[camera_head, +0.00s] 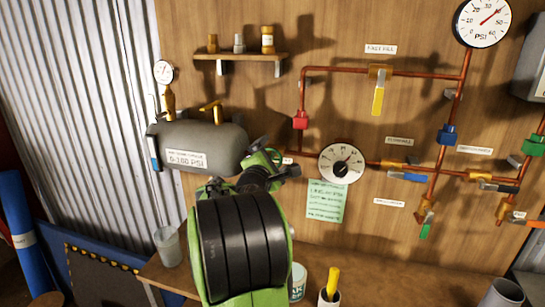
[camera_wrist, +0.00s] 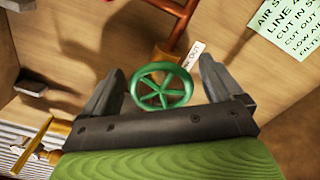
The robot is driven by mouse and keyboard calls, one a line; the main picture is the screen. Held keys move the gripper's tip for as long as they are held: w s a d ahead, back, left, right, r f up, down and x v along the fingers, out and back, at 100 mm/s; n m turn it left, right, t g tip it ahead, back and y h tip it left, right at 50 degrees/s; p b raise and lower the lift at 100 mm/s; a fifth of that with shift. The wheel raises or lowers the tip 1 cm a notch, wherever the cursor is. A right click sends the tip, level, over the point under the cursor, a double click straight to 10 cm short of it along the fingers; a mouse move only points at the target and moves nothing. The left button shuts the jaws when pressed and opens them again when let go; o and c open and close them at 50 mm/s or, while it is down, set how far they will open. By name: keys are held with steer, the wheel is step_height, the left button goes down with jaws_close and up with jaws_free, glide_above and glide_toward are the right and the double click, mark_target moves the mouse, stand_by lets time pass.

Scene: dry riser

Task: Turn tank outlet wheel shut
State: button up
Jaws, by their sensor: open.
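A green spoked wheel (camera_wrist: 161,91) sits on a brass fitting (camera_wrist: 167,58) on the wooden wall in the wrist view. A small white label (camera_wrist: 193,56) ending in "OUT" is just beside it. My gripper (camera_wrist: 161,72) is open, with one finger on each side of the wheel and a gap visible on both sides. The wheel is hidden in the head view, behind my gripper (camera_head: 272,160) and arm. The grey tank (camera_head: 212,147) is left of my gripper there, with a "0-100 PSI" label on its side.
Copper pipes (camera_head: 340,70) with several coloured valve handles run over the wall to the right. A round dial (camera_head: 342,161) and a green note (camera_head: 326,201) are close right of my gripper. A shelf (camera_head: 240,57) holds small bottles above. A glass (camera_head: 168,246) stands on the bench below.

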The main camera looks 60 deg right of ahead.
steer(key=c, duration=1)
steer(key=shift+o, duration=0.2)
steer(key=m+b, duration=0.3)
steer(key=shift+f+m, duration=0.25)
steer(key=shift+m, duration=0.15)
steer(key=m+b, duration=0.3)
steer(key=m, duration=0.1)
steer(key=shift+f+m, duration=0.15)
steer(key=shift+m, duration=0.15)
steer(key=m+b, duration=0.3)
steer(key=m, duration=0.1)
steer(key=shift+f, duration=0.15)
steer(key=m+b, duration=0.3)
steer(key=m, duration=0.1)
steer(key=shift+m, duration=0.3)
steer(key=shift+w+m, duration=0.1)
steer(key=shift+m, duration=0.2)
